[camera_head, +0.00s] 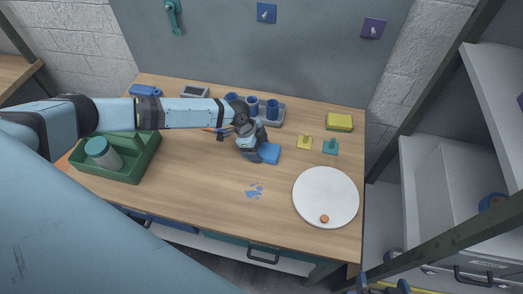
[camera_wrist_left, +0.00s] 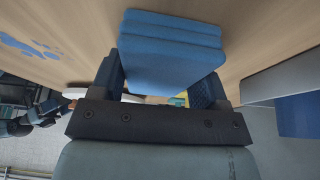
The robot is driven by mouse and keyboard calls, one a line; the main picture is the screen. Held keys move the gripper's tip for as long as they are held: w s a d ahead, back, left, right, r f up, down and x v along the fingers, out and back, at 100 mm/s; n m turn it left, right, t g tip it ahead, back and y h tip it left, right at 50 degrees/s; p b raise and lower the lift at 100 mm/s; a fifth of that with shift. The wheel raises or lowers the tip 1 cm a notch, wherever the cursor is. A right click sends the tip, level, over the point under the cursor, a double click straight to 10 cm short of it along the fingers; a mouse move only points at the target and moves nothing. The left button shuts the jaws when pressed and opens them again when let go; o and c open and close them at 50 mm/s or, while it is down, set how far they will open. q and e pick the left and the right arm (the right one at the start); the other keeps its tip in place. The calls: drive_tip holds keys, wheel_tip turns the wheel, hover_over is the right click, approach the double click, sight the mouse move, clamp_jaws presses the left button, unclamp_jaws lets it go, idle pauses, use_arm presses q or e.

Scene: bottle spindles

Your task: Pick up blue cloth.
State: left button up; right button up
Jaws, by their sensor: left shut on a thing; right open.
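The blue cloth (camera_head: 269,154) is a folded, layered square near the middle of the table. My left gripper (camera_head: 258,152) reaches in from the left and is shut on it. In the left wrist view the blue cloth (camera_wrist_left: 172,52) sits between the two fingers of my left gripper (camera_wrist_left: 165,82). I cannot tell whether the cloth touches the table. My right gripper (camera_head: 383,287) shows only partly at the bottom edge of the head view, open and away from the cloth.
A blue spill (camera_head: 255,191) marks the table in front of the cloth. A white round plate (camera_head: 325,190) lies at the right. A green crate (camera_head: 140,166) stands at the left. A tray with blue cups (camera_head: 272,109) is behind my gripper. A yellow sponge (camera_head: 339,122) lies at the back right.

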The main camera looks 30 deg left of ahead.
use_arm(q)
drive_tip(key=shift+r, duration=0.15)
wheel_tip(320, 180, up, 20)
drive_tip(key=b, duration=0.2)
idle(0.4)
